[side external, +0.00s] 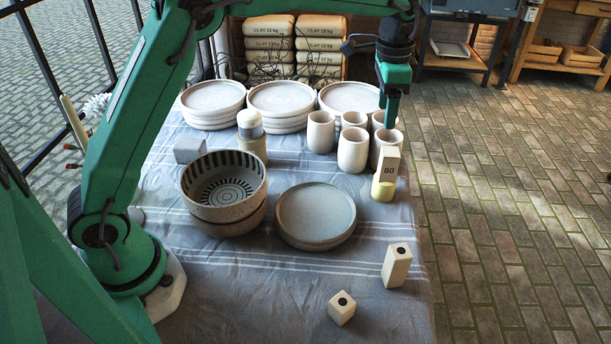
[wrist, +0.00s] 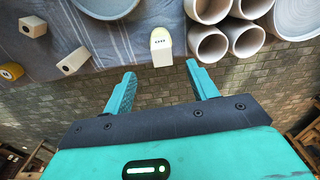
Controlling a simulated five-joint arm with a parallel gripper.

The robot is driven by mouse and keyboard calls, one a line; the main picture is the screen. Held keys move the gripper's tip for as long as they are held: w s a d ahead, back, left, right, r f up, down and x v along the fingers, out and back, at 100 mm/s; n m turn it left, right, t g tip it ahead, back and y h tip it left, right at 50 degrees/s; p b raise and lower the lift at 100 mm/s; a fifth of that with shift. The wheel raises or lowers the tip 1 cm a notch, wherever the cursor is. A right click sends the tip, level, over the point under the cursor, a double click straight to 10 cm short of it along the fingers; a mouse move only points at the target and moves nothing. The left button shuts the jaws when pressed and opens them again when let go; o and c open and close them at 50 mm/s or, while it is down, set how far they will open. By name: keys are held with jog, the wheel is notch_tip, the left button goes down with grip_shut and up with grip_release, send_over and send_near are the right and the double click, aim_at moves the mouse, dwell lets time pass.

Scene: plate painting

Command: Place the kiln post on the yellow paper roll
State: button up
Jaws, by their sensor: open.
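Two pale square posts with dark holes in their ends stand near the table's near right corner. One is a tall block (side external: 396,267) and the other a short block (side external: 342,309). They show at the left of the wrist view as well (wrist: 73,62) (wrist: 33,26). I cannot tell for certain which is the kiln post. My gripper (wrist: 160,88) is open and empty, raised near the cups.
A wide plate (side external: 316,215) and stacked bowls (side external: 224,190) occupy the middle. Plate stacks (side external: 283,103) stand behind. Bare cloth lies in front.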

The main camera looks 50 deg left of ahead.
jog(key=s+a+r+n+t, duration=0.15)
jog(key=s+a+r, duration=0.25)
jog(key=s, duration=0.4)
jog(key=s+a+r+n+t, duration=0.1)
jog(key=s+a+r+n, duration=0.25)
jog(key=s, duration=0.35)
jog(key=s+a+f+n+t, duration=0.1)
jog(key=s+f, duration=0.1)
jog(key=s, duration=0.6)
jog(key=s+a+f+n+t, duration=0.1)
jog(key=s+a+f+n, duration=0.1)
jog(key=s, duration=0.6)
jog(key=shift+s+a+f+t, duration=0.3)
jog(key=shift+s+f+t, duration=0.05)
jog(key=shift+f, duration=0.2)
